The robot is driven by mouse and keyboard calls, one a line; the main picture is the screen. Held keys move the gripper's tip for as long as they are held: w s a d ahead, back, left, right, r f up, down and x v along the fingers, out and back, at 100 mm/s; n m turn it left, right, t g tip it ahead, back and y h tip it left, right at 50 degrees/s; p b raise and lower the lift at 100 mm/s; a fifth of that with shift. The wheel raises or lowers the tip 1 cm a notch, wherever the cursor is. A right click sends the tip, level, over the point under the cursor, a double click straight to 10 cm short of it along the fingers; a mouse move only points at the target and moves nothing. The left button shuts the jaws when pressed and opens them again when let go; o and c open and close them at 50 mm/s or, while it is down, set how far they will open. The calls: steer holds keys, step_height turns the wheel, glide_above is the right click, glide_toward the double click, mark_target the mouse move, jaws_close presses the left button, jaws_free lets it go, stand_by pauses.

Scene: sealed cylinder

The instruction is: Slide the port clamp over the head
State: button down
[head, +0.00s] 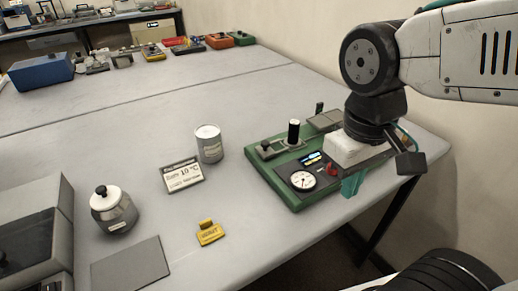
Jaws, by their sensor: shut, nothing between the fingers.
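A green-based device (290,203) sits on the grey table near its right edge. It carries an upright black cylinder with a white top (293,134), a low grey block with a black knob (267,149), a round white gauge (303,181), a small lit display (312,159) and a small red part (331,169). A grey piece (323,121) shows at its far end, partly behind my arm. I cannot tell which part is the port clamp or the head. My gripper (351,185), with teal fingers, points down at the device's right side, shut and empty; its tips are partly hidden.
A grey box (35,235) stands front left. The table's middle is clear.

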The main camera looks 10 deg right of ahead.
steer(key=w+a+f+n+t+h, duration=0.2)
steer(key=w+a+f+n+h, duration=0.1)
steer(key=a+n, duration=0.2)
steer(key=w+a+f+n+t+h, duration=0.3)
steer(key=a+n, duration=0.3)
steer(key=n, duration=0.2)
steer(key=w+a+f+n+t+h, duration=0.2)
steer(key=w+a+f+n+h, duration=0.1)
steer(key=a+n, duration=0.3)
steer(key=shift+w+f+n+h, duration=0.1)
steer(key=shift+n+h, duration=0.3)
steer(key=shift+h, duration=0.5)
steer(key=shift+w+a+n+t, duration=0.35)
steer(key=shift+a+n+t, duration=0.15)
steer(key=shift+t, duration=0.05)
steer(key=shift+w+a+n+t, duration=0.3)
steer(key=shift+a+n+t, duration=0.2)
steer(key=shift+t, duration=0.05)
step_height(320, 180, up, 2)
steer(key=w+a+n+t, duration=0.2)
steer(key=w, duration=0.1)
glide_toward(263, 145)
steer(key=x, duration=0.6)
steer(key=shift+w+d+f, duration=0.1)
steer(key=shift+w+d, duration=0.15)
steer(key=shift+d, duration=0.05)
